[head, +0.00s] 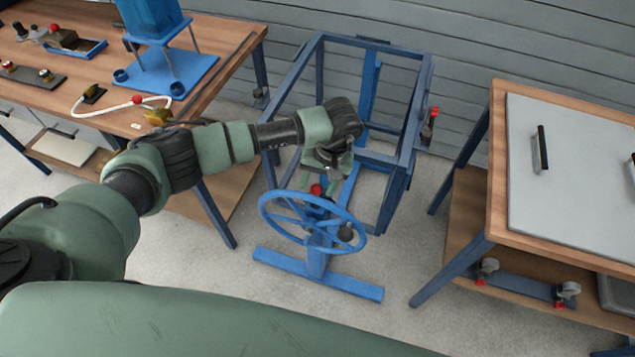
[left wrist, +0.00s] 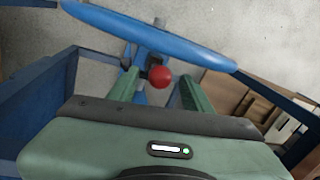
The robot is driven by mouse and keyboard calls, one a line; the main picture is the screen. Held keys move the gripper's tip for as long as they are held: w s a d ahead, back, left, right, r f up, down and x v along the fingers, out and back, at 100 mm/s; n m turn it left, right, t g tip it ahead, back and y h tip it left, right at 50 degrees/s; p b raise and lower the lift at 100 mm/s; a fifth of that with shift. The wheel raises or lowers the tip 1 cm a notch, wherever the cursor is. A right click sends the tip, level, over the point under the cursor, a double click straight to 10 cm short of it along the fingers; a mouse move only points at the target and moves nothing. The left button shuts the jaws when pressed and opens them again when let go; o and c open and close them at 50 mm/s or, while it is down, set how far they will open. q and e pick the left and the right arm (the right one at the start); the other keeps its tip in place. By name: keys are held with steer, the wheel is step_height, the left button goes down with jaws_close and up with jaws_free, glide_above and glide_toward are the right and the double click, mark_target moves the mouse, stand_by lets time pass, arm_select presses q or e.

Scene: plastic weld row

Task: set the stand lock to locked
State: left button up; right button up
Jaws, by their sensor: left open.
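A blue stand (head: 317,262) with a blue handwheel (head: 272,222) stands on the floor in the middle of the head view. A red ball knob (head: 316,189), apparently the stand lock's handle, shows just beyond the wheel's far rim. My left gripper (head: 318,181) is open, pointing down at the knob. In the left wrist view the red knob (left wrist: 160,76) lies between the two green fingers, with gaps on both sides. The wheel rim (left wrist: 150,38) crosses just beyond it. The knob's lever and the lock's setting are mostly hidden. My right gripper is out of view.
An open blue frame (head: 428,75) rises behind the stand, with a red-tipped handle (head: 433,112) on its right post. A wooden bench (head: 225,45) stands left, and a table with a grey lid (head: 570,150) stands right. Floor in front of the stand is clear.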

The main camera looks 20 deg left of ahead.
arm_select(q)
steer(key=shift+f, duration=0.2)
jaws_close()
stand_by(1.3)
